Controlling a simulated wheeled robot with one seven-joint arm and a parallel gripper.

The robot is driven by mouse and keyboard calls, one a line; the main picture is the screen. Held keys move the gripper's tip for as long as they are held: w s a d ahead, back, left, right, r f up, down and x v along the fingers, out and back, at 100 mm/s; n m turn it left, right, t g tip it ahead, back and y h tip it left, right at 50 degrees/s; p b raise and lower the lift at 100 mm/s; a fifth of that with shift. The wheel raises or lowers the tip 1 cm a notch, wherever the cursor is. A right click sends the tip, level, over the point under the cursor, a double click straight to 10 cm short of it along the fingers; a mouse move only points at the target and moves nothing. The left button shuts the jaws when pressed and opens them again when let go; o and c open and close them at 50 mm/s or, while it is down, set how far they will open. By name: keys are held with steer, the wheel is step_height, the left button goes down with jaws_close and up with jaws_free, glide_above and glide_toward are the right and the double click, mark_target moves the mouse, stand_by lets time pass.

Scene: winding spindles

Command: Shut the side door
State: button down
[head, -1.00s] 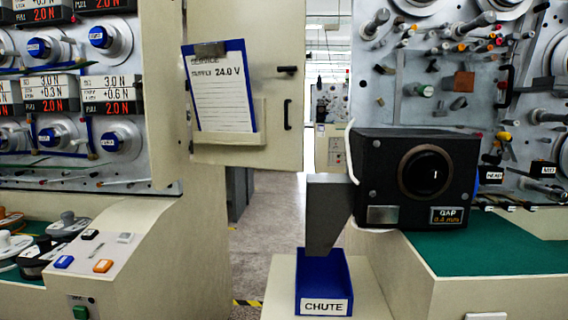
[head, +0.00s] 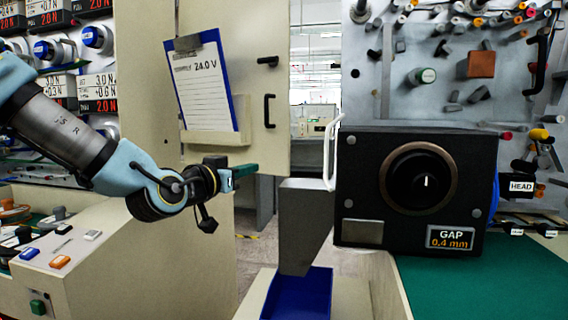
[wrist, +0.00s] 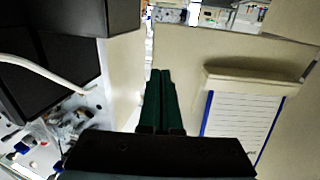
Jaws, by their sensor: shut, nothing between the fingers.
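The side door (head: 222,75) is a cream panel standing open in the gap between the two machines. It has a black handle (head: 269,111) and a black latch above it. A clipboard (head: 204,86) with a blue back and a white sheet sits in a holder on its face. My gripper (head: 256,168) is in front of the door's lower part, below the handle. Its green fingers (wrist: 161,88) are together and empty in the wrist view, with the door (wrist: 225,48) behind them. I cannot tell whether they touch it.
A black gap box (head: 345,155) with a dial and a white cable stands right of the door. A grey chute (head: 305,225) leads down into a blue bin (head: 300,295). A sloped button panel (head: 60,250) is at the left.

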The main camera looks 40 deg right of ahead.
mark_target(283, 159)
steer(key=p+x, duration=0.3)
steer(key=x, duration=0.9)
steer(key=shift+d, duration=0.15)
steer(key=shift+w+d+f+p, duration=0.1)
steer(key=shift+w+d+p, duration=0.1)
steer(key=shift+d+p, duration=0.15)
steer(key=shift+d, duration=0.2)
